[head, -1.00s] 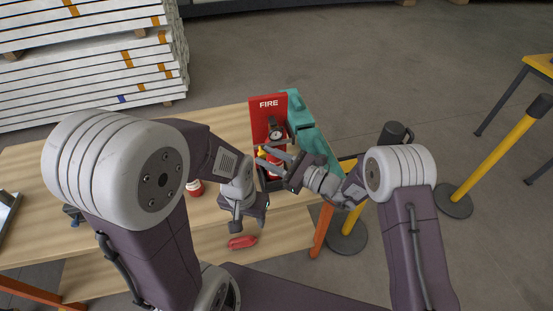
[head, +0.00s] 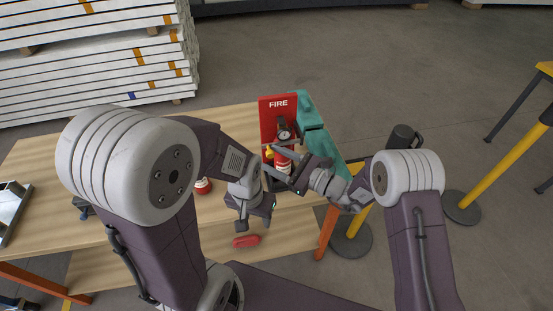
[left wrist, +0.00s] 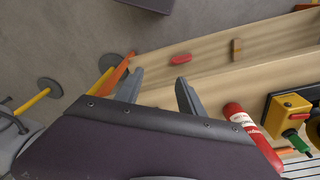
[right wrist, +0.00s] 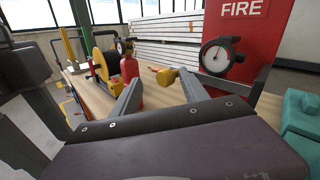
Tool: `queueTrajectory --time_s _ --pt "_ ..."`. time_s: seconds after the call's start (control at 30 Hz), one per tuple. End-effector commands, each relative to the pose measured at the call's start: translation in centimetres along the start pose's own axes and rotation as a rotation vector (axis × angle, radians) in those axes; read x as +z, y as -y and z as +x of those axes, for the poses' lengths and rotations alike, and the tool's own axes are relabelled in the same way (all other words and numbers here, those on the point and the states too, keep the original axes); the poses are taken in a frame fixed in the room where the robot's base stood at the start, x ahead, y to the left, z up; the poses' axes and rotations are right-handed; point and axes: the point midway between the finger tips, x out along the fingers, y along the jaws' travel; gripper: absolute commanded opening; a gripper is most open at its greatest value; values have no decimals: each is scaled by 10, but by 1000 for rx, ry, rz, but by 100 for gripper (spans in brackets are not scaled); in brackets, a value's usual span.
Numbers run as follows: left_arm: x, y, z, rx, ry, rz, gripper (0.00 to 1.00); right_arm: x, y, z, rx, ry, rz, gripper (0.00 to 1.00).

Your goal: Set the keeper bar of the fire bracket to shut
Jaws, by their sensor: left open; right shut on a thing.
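The fire bracket has a red back plate (head: 268,118) marked FIRE, at the right end of the bench; it also shows in the right wrist view (right wrist: 236,35). A red extinguisher (head: 283,161) with a round gauge (head: 284,134) stands upright before the plate. My right gripper (head: 272,161) is at the bracket's front, shut on a yellow-ended part (right wrist: 164,77), apparently the keeper bar. The fingers hide most of it, so I cannot tell the bar's angle. My left gripper (left wrist: 158,90) is open and empty, low in front of the bracket.
A teal case (head: 312,112) stands right beside the bracket. A red object (head: 246,241) lies on the lower shelf. Another red extinguisher (left wrist: 250,135) and a yellow box with a green knob (left wrist: 287,113) are on the bench. A yellow-black post (head: 352,229) stands off the bench's right end.

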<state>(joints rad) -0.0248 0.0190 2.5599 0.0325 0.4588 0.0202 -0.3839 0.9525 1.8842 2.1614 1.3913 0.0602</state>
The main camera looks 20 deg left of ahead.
Motion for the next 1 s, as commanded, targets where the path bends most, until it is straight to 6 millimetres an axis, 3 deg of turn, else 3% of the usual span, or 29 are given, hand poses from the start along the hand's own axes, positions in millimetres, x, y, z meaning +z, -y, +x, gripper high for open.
queueTrajectory --time_s 0.17,0.4,0.53,0.87,0.97,1.0 --pt "0 0 3 0 0 0 46 4 -1 -9 9 13 -9 46" --pt "1 0 13 0 0 0 46 -1 2 -66 0 8 -1 46" --pt "2 0 16 0 0 0 46 -1 3 -87 -1 8 0 46" --pt "2 0 16 0 0 0 46 0 2 -97 0 8 2 46" --pt "6 0 16 0 17 3 24 -5 2 -97 0 -9 4 46" --pt "16 3 16 -10 57 22 13 -14 -4 -97 25 -47 4 46"
